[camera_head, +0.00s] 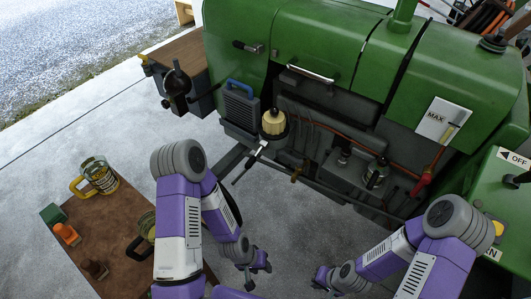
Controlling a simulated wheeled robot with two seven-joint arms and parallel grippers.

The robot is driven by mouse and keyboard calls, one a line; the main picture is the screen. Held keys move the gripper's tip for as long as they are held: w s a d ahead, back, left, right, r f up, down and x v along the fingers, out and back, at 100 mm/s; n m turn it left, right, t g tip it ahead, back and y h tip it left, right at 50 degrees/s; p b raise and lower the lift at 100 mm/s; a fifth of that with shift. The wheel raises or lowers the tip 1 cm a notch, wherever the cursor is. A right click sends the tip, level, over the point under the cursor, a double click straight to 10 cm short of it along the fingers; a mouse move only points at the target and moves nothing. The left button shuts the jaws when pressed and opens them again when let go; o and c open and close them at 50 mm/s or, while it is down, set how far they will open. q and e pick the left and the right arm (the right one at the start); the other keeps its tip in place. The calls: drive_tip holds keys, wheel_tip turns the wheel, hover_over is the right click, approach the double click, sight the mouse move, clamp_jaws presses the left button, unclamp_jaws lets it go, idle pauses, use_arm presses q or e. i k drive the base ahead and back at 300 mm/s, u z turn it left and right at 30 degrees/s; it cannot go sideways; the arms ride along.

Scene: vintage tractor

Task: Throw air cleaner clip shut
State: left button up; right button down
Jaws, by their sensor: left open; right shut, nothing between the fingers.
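The green tractor (300,35) fills the upper middle and right. A cream rounded canister (273,121) with a dark band is on its near side. A small lever with a pale part (257,152) and a dark rod slants down-left below it. A black-handled latch (248,46) is on the green panel above. I cannot tell which of these is the air cleaner clip. My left gripper (259,276) is open and empty, low in the middle, well below the canister. My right gripper (319,284) is shut and empty to its right. Neither touches the tractor.
A dark box with a blue handle (240,106) is left of the canister. A dark bottle (376,173) stands on a grey ledge. Bare floor lies between grippers and tractor.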

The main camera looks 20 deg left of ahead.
sight(251, 160)
drive_tip(key=i, duration=0.75)
drive_tip(key=u, duration=1.65)
